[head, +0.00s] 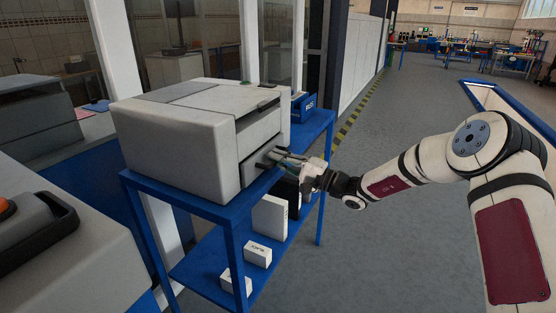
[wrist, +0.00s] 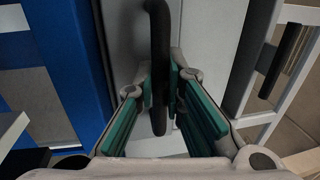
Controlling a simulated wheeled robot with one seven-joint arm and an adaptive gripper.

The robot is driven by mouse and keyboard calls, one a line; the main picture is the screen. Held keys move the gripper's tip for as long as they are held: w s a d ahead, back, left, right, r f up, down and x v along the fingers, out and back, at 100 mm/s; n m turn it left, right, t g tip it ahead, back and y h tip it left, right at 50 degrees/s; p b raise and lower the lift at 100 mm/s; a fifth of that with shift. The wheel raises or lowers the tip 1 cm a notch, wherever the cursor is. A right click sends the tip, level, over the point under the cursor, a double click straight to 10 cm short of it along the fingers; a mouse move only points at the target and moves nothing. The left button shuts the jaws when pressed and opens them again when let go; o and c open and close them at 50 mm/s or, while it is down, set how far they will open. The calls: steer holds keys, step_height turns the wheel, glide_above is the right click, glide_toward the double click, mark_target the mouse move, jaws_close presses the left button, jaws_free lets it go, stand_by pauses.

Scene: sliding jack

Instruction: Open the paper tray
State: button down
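The pale grey printer (head: 185,130) stands on top of a blue cart. Its paper tray front (head: 252,170) is low on the side facing my arm. My gripper (head: 283,156) is at this front, with my arm reaching in from the right. In the wrist view, a dark bar-shaped handle (wrist: 158,45) runs between the green-padded fingers of my gripper (wrist: 162,85). The pads lie close against both sides of the handle, and the gripper looks shut on it. The fingers hide part of the tray front in the head view.
The blue cart (head: 232,214) has a lower shelf with white boxes (head: 258,254) on it. A blue bin (head: 303,104) stands behind the printer. A grey machine with a dark handle (head: 40,235) is at the near left. Open floor (head: 350,235) lies right of the cart.

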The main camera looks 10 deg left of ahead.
steer(key=shift+d, duration=0.1)
steer(key=r+p+v, duration=0.3)
steer(key=p+v, duration=0.1)
steer(key=v, duration=1.2)
steer(key=shift+d, duration=0.45)
steer(key=shift+s, duration=0.15)
steer(key=c, duration=1.7)
jaws_free()
steer(key=shift+o, duration=0.2)
steer(key=v, duration=1.2)
steer(key=shift+r, duration=0.1)
